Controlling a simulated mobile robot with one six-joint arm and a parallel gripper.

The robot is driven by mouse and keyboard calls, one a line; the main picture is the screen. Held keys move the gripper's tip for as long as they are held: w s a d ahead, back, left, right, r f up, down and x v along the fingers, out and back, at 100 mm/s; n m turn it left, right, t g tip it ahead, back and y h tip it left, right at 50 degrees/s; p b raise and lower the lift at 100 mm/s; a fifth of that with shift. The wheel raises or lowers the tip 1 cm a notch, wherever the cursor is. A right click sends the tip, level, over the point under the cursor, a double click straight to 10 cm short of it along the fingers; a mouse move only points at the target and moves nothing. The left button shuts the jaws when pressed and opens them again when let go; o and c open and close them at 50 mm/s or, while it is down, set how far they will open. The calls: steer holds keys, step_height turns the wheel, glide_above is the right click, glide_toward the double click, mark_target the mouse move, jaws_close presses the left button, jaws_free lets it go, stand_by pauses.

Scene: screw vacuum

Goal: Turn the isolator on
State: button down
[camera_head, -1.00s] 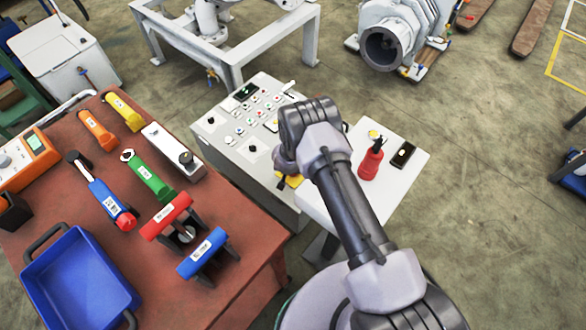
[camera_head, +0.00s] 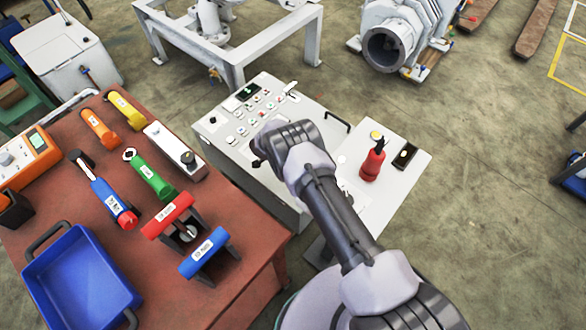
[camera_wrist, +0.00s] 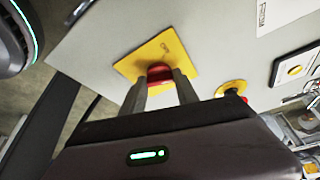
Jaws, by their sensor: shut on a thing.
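The isolator is a red rotary knob (camera_wrist: 160,73) on a square yellow plate (camera_wrist: 150,58), seen in the wrist view on a light grey panel face. My gripper (camera_wrist: 161,80) has its two grey fingers on either side of the knob, closed against it. The fingers hide part of the knob, so I cannot tell its exact turned position. In the head view, the grey control cabinet (camera_head: 212,128) stands at the centre, and my wrist covers the part of it where the isolator is.
A yellow-and-red button (camera_wrist: 235,88) sits right of the isolator. A white side table (camera_head: 405,170) holds a red bottle (camera_head: 373,162) and a dark phone-like device (camera_head: 404,155).

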steer(key=shift+w+m+g, duration=0.1)
steer(key=shift+m+g, duration=0.2)
steer(key=shift+m, duration=0.5)
steer(key=shift+r+m, duration=0.1)
steer(key=shift+m, duration=0.2)
steer(key=c, duration=0.9)
jaws_free()
steer(key=p+v, duration=0.5)
steer(key=v, duration=0.7)
steer(key=shift+a, duration=0.15)
steer(key=shift+w, duration=0.1)
